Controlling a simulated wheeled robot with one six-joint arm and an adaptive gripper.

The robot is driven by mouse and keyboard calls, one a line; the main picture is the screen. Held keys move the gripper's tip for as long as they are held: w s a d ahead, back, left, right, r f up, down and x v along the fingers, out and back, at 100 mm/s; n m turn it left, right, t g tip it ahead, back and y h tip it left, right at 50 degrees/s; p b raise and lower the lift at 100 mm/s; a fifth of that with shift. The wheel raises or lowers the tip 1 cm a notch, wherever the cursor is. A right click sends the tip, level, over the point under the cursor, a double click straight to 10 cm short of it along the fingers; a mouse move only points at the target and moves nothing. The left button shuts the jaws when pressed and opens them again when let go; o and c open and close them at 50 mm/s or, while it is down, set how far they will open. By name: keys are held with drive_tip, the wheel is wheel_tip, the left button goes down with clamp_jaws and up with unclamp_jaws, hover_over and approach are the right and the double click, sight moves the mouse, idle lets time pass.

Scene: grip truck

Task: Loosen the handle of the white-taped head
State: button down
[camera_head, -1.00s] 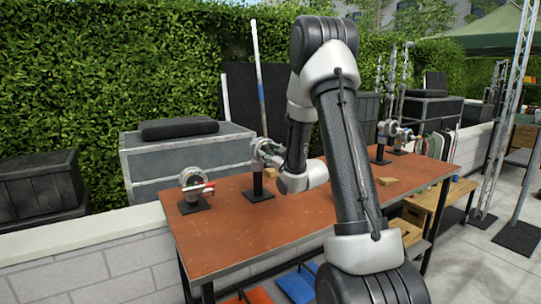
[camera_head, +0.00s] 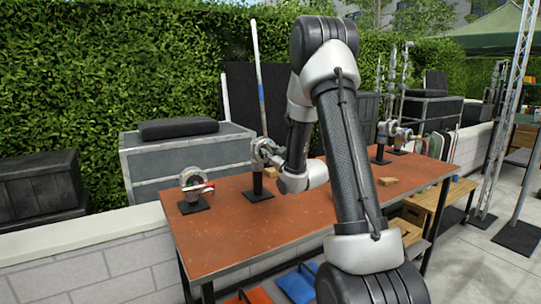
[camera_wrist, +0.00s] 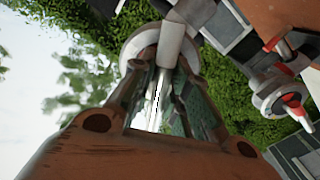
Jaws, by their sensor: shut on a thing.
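A head on a black stand (camera_head: 258,184) is at the middle left of the table, with its round clamp (camera_head: 262,146) facing my arm. My gripper (camera_wrist: 160,85) is shut on a pale handle (camera_wrist: 172,42) in the wrist view, in front of the grey ring of this head (camera_wrist: 136,45). The fingers cover much of the handle, so I cannot make out white tape clearly. In the head view my wrist and arm hide most of the gripper. Another head (camera_head: 189,178) with a red-taped handle stands to the left; it also shows in the wrist view (camera_wrist: 268,97).
The rust-red table (camera_head: 235,230) has free room at its front. Small wooden blocks (camera_head: 387,181) lie on it. More stands (camera_head: 380,154) are at the far right end. Grey cases (camera_head: 190,155) and a hedge (camera_head: 120,60) are behind.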

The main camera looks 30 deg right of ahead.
drive_tip(key=shift+a+n, duration=0.1)
drive_tip(key=shift+n, duration=3.3)
idle(1.1)
drive_tip(key=c, duration=1.4)
unclamp_jaws()
drive_tip(key=shift+c, duration=0.2)
drive_tip(key=shift+s+d+f, duration=0.2)
drive_tip(key=shift+s+f, duration=0.25)
drive_tip(key=shift+s, duration=0.2)
drive_tip(key=shift+o, duration=0.8)
drive_tip(key=shift+s+a+r, duration=0.1)
drive_tip(key=shift+s, duration=0.1)
drive_tip(key=shift+s+r, duration=0.3)
drive_tip(key=shift+s, duration=0.3)
drive_tip(key=shift+s+r, duration=0.25)
drive_tip(key=shift+s, duration=0.3)
approach(273, 154)
drive_tip(key=shift+w, duration=1.3)
drive_tip(key=shift+a+f, duration=0.1)
drive_tip(key=shift+f, duration=0.05)
